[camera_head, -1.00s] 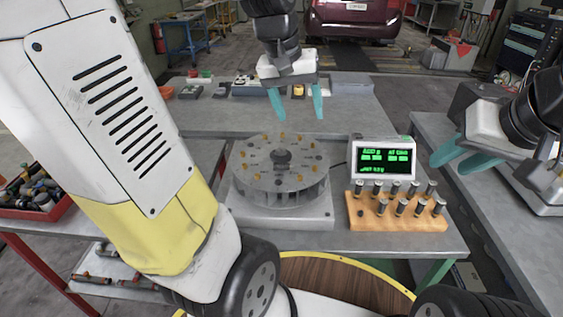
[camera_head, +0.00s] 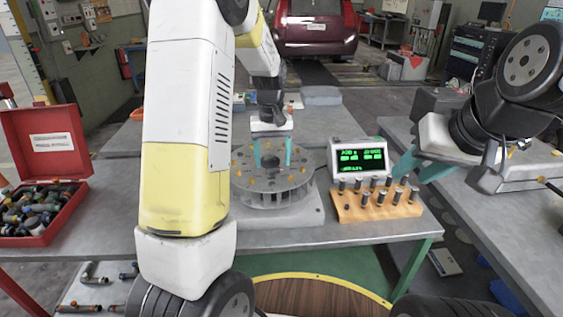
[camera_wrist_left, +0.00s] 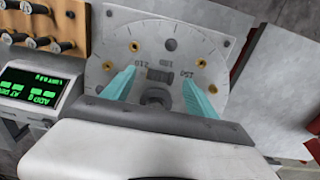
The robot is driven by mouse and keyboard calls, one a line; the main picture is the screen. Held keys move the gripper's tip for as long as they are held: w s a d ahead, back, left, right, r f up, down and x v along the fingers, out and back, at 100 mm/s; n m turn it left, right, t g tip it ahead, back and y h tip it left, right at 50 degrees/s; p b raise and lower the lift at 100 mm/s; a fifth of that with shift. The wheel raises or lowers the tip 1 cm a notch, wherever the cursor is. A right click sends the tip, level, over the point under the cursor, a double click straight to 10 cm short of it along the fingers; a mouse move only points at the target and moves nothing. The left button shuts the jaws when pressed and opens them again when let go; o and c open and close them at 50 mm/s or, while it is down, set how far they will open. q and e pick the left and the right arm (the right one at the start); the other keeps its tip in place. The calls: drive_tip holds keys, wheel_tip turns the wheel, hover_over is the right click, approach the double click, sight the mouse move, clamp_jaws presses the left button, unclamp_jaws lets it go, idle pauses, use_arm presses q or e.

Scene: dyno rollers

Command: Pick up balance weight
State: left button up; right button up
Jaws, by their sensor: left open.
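Several dark cylindrical balance weights (camera_head: 367,197) stand upright in a wooden rack (camera_head: 377,211) at the right of the bench. The rack also shows at the upper left of the left wrist view (camera_wrist_left: 74,20). A grey round rotor with brass sockets (camera_head: 245,181) stands left of the rack. My left gripper (camera_head: 273,153) is open over the rotor, its teal fingers apart and pointing down; no weight shows between them. In the left wrist view the fingertips (camera_wrist_left: 157,78) span part of the numbered dial face. My right gripper (camera_head: 418,166) is open and empty, right of the display.
A display with green digits (camera_head: 360,158) stands behind the rack. An open red box (camera_head: 45,225) of assorted cylindrical parts sits at the left. Bare bench (camera_head: 110,215) lies between the box and my left arm. A second table (camera_head: 505,230) is at the right.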

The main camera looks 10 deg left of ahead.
sight(273, 169)
use_arm(q)
drive_tip(key=shift+f, duration=1.55)
drive_tip(key=c, duration=1.3)
drive_tip(key=shift+r, duration=0.2)
